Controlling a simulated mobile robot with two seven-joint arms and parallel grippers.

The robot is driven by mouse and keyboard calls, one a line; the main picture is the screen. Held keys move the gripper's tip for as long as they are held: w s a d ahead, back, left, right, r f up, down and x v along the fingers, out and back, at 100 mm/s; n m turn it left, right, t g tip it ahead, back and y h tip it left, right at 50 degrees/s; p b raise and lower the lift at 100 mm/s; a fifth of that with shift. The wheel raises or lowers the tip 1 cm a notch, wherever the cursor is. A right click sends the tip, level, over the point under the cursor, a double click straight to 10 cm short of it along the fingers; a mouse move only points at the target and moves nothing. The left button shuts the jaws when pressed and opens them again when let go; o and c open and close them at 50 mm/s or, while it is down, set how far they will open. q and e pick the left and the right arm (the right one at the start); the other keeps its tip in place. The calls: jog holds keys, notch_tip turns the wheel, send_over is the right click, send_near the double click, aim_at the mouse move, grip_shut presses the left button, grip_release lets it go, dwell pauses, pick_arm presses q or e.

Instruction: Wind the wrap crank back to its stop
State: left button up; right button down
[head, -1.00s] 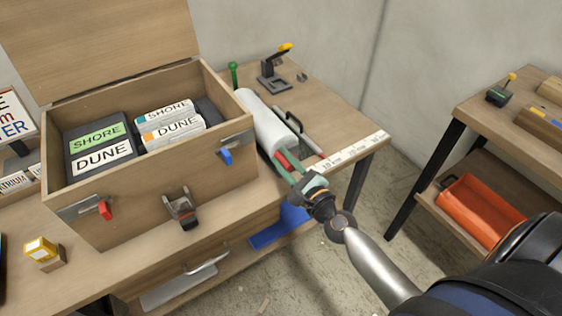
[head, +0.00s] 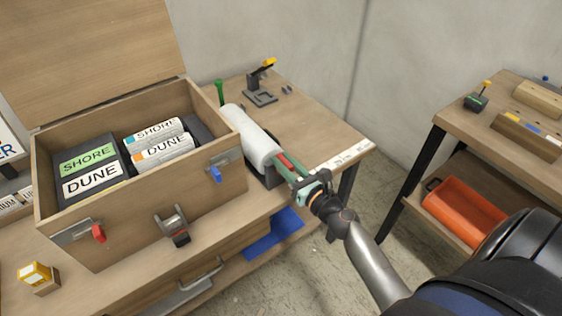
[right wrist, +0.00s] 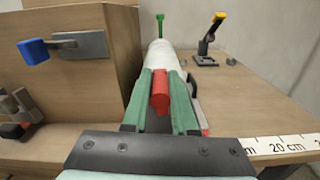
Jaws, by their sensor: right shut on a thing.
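The wrap roll (head: 248,140) is a white cylinder lying on the bench beside the wooden case. Its red crank grip (right wrist: 160,92) is at the near end, between the green fingers of my right gripper (right wrist: 160,88). In the head view my right gripper (head: 287,163) reaches in from the lower right, shut on the red grip, which partly shows (head: 284,160). The fingers hide most of the crank arm, and its stop cannot be made out. My left gripper is not in view.
The open wooden case (head: 135,215) stands close left of the roll, with a blue-handled latch (head: 215,173) facing it. A yellow-handled clamp (head: 262,85) and green post (head: 219,92) are behind. A ruler strip (head: 345,155) marks the right bench edge. A second bench (head: 500,150) stands right.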

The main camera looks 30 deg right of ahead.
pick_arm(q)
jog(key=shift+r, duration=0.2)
pick_arm(e)
jog(key=shift+f+m, duration=0.2)
jog(key=shift+m, duration=0.3)
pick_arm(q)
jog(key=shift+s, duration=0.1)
pick_arm(e)
jog(key=c, duration=1)
grip_release()
jog(key=shift+c, duration=0.2)
jog(key=o, duration=0.3)
jog(key=shift+d+r, duration=0.1)
jog(key=shift+d, duration=0.05)
pick_arm(q)
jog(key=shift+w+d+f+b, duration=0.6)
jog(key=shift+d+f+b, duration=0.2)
jog(key=shift+b, duration=0.55)
pick_arm(e)
jog(key=s+d, duration=0.1)
jog(key=s, duration=1.1)
jog(key=shift+s, duration=0.25)
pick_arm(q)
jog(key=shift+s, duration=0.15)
pick_arm(e)
jog(key=shift+a, duration=0.1)
